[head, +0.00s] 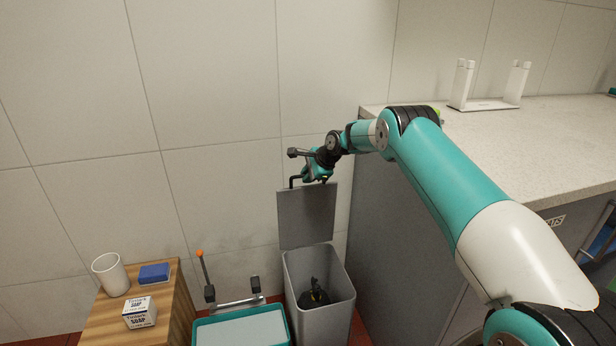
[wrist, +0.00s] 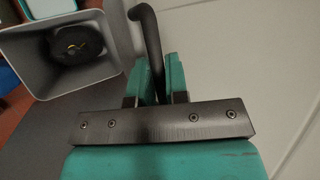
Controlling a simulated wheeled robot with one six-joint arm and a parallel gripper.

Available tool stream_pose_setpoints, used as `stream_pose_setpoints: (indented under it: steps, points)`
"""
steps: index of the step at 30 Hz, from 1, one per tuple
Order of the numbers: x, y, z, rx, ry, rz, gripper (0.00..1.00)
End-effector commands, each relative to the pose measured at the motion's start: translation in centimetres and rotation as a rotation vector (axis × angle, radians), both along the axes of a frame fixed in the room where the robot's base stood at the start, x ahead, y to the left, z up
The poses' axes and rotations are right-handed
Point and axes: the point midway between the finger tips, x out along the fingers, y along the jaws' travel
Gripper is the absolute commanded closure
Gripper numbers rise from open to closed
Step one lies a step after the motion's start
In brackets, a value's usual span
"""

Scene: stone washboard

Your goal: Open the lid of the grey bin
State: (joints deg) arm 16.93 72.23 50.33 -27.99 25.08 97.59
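The grey bin (head: 325,318) stands on the floor against the side of the counter. Its lid (head: 307,218) is raised upright behind the opening, so the bin is open and a dark bundle (head: 315,292) shows inside. My gripper (head: 317,178) is at the lid's top edge. In the wrist view my gripper's teal fingers (wrist: 158,82) lie close on both sides of the black bent handle (wrist: 150,30) and appear shut on it. The bin's open mouth (wrist: 105,72) also shows in the wrist view, with the dark bundle (wrist: 78,44) in it.
A stone-topped counter (head: 545,130) with a white bottle stand (head: 485,104) is at the right. A teal-rimmed tub (head: 240,313) stands left of the bin. A wooden stand (head: 170,318) holds a white cup (head: 110,275), a blue block (head: 154,273) and a soap box (head: 139,312).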

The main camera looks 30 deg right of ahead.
Motion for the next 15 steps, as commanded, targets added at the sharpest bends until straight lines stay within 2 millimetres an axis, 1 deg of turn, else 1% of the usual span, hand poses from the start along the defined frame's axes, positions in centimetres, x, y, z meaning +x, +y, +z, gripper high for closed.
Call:
stream_pose_setpoints:
  steps: [1,2,3,11,15]
  points:
    - [-0.1,-0.2,-0.1,-0.001,0.002,-0.004,0.74]
    - [-0.1,-0.2,-0.1,0.0,0.002,-0.003,0.67]
    - [-0.1,-0.1,-0.1,0.0,0.002,-0.002,0.63]
    - [-0.1,0.0,0.0,0.001,0.001,0.001,0.63]
    - [-0.5,-0.3,0.9,0.001,-0.001,0.0,0.63]
